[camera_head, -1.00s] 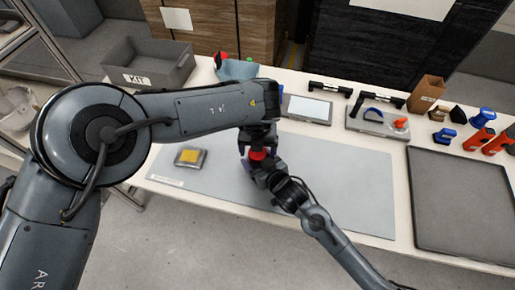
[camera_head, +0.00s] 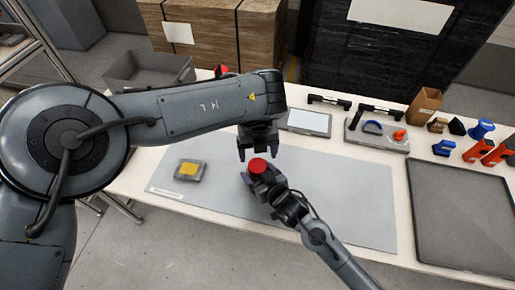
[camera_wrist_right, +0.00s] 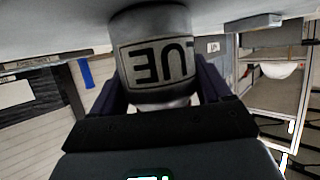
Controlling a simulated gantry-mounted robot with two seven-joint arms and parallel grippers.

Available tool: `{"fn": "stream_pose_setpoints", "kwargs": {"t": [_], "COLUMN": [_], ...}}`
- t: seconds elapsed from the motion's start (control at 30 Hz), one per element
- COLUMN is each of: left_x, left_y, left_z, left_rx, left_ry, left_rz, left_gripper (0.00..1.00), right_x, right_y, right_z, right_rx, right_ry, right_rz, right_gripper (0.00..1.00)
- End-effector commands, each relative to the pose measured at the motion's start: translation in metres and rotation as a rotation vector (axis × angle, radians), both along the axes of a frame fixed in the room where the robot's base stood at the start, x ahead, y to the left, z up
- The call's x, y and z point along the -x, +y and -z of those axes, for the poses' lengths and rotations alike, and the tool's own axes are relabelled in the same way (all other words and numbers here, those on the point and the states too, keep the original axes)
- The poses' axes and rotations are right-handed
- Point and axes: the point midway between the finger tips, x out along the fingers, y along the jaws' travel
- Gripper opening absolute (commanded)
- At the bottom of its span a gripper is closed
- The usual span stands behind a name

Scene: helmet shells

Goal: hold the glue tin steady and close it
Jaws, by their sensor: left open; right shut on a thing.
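The glue tin shows in the right wrist view (camera_wrist_right: 155,60) as a grey cylinder with a dark-bordered label, its lettering upside down. In the head view its round red lid (camera_head: 258,166) sits on top; whether it is fully seated cannot be told. My right gripper (camera_head: 260,182) is shut around the tin's body, a finger on each side, also in the wrist view (camera_wrist_right: 158,95). The tin is over the grey mat (camera_head: 340,190). My left gripper (camera_head: 258,152) is open and empty just above the lid, fingers apart and clear of it.
A yellow-topped grey block (camera_head: 190,170) lies on the mat's left part. A grey bin (camera_head: 150,72) stands at the back left. A tablet (camera_head: 308,122), a grey holder (camera_head: 375,135) and several blue and orange items line the back. A dark tray (camera_head: 460,210) is at right.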

Motion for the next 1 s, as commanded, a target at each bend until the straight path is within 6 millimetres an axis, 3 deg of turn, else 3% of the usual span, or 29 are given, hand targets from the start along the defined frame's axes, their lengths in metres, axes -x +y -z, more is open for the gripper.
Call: {"fn": "stream_pose_setpoints", "kwargs": {"t": [0.3,0.77,1.0], "left_x": [0.001,0.001,0.001], "left_y": [0.001,0.001,0.001], "left_z": [-0.021,-0.02,0.002], "left_rx": [0.002,0.001,-0.001], "left_ry": [0.003,0.003,0.006], "left_rz": [-0.355,-0.382,-0.38], "left_gripper": [0.8,0.8,0.8], "right_x": [0.0,0.0,0.0], "right_y": [0.0,0.0,0.0], "right_z": [0.0,0.0,0.0], "right_rx": [0.0,0.0,0.0], "right_ry": [0.0,0.0,0.0], "right_rz": [0.0,0.0,0.0], "right_gripper": [0.0,0.0,0.0]}}
